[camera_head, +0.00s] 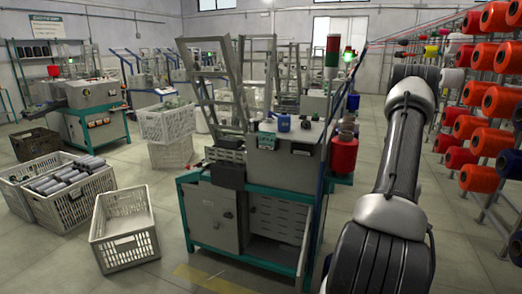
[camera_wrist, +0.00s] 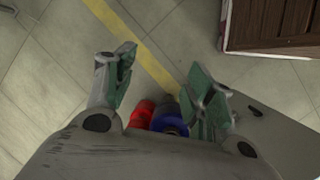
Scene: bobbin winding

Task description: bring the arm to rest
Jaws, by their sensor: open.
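In the wrist view my gripper (camera_wrist: 162,76) is open, with its two green-padded fingers spread well apart. Nothing is held between the fingertips; tiled floor shows beyond them. In the head view my arm rises along the right side, bent at the top, and my gripper is not visible there. A red spool (camera_wrist: 142,113) and a blue spool (camera_wrist: 168,118) show beyond the base of the fingers in the wrist view, partly hidden by the gripper body. I cannot tell how far below the gripper they are.
The winding machine (camera_head: 275,158) stands left of my arm, with a red cone (camera_head: 343,154) at its right side. A rack of orange cones (camera_head: 490,141) is close on the right. Crates (camera_head: 125,238) stand on the floor at left. A brown slatted box (camera_wrist: 270,25) shows in the wrist view.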

